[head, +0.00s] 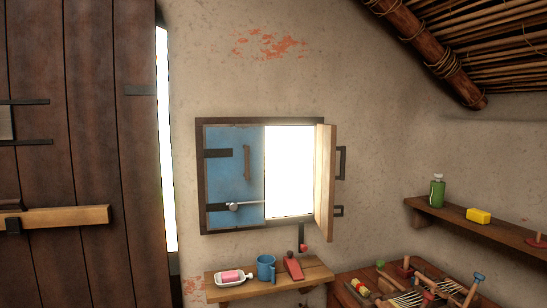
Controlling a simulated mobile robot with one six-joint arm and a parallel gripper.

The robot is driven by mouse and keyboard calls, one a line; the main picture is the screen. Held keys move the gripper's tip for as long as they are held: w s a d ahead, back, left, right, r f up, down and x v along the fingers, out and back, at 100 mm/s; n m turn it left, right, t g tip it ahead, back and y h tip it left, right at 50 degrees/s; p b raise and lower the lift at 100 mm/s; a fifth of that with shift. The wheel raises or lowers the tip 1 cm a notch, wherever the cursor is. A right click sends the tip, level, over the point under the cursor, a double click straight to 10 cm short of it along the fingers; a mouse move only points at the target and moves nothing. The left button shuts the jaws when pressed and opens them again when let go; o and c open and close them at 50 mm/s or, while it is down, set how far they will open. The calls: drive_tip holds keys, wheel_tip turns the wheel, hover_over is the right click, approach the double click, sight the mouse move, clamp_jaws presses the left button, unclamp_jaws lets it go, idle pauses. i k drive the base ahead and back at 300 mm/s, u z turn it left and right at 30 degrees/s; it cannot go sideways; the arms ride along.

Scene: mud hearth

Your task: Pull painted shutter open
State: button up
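A small window with a dark frame (263,120) is set in the mud wall. Its left leaf is a blue painted shutter (222,178), which sits flat in the frame and looks shut. It carries a wooden upright handle (247,162), dark strap hinges on its left side and a metal bar with a pale round knob (232,206) low down. The right leaf (325,185) is swung out from the wall, edge-on, with a dark handle (342,162) on its far side. Bright light shows through the right half. My gripper is not in view.
Below the window, a narrow wooden shelf (235,293) holds a white dish (233,278), a blue mug (266,268) and a red object (293,268). A tool-covered table stands lower right. A dark plank door (85,120) is at left. A side shelf (480,232) is at right.

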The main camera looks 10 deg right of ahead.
sight(235, 157)
drive_tip(key=z, duration=0.35)
drive_tip(key=k, duration=1)
drive_tip(key=u, duration=1.15)
drive_tip(key=i, duration=1)
drive_tip(key=u, duration=0.1)
